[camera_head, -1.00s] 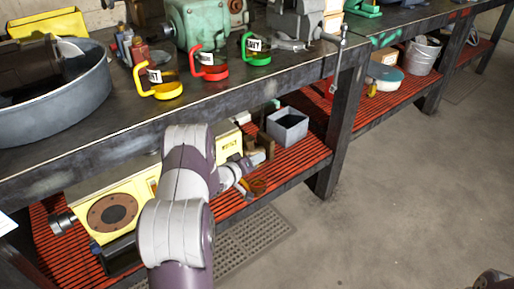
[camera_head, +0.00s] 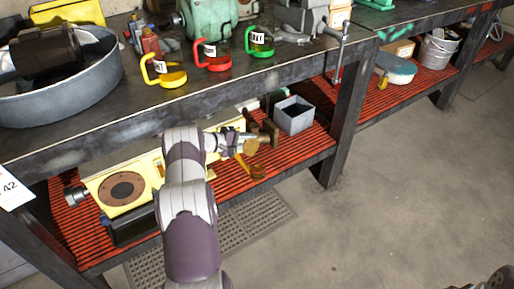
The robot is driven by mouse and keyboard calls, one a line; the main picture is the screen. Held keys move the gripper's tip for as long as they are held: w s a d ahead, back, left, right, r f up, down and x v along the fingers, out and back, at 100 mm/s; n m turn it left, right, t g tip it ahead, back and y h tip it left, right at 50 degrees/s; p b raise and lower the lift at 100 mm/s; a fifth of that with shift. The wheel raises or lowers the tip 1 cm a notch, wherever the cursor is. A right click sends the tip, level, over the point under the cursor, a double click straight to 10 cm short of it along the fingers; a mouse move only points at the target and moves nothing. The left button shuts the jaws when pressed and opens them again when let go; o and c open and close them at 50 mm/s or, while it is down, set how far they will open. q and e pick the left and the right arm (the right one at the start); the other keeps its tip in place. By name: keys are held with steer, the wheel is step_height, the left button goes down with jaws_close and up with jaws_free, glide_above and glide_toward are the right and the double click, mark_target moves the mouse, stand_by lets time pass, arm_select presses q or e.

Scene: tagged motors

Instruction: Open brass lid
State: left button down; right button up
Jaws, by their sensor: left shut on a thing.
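My left arm reaches under the bench to the red slatted lower shelf. My left gripper (camera_head: 241,144) is shut on a small round brass-coloured piece, apparently the brass lid (camera_head: 251,147). The piece is tilted and held above the shelf. Below it a small orange-brown round container (camera_head: 258,172) sits near the shelf's front edge, with a yellow strip (camera_head: 243,164) beside it. The lid looks apart from the container, but the fingers hide part of it. My right gripper is out of view; only a dark part of mine shows at the lower right corner.
A grey open box (camera_head: 294,115) stands on the shelf right of the gripper, with a brown block (camera_head: 271,131) beside it. A yellow motor (camera_head: 122,190) is at the left. The bench top (camera_head: 130,117) overhangs the shelf. The floor in front is clear.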

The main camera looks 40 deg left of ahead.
arm_select(q)
steer(key=shift+w+a+f+n+h+b, duration=0.15)
steer(key=shift+a+f+n+h+b, duration=0.25)
steer(key=shift+n, duration=0.3)
steer(key=shift+r, duration=0.1)
steer(key=c, duration=0.9)
jaws_free()
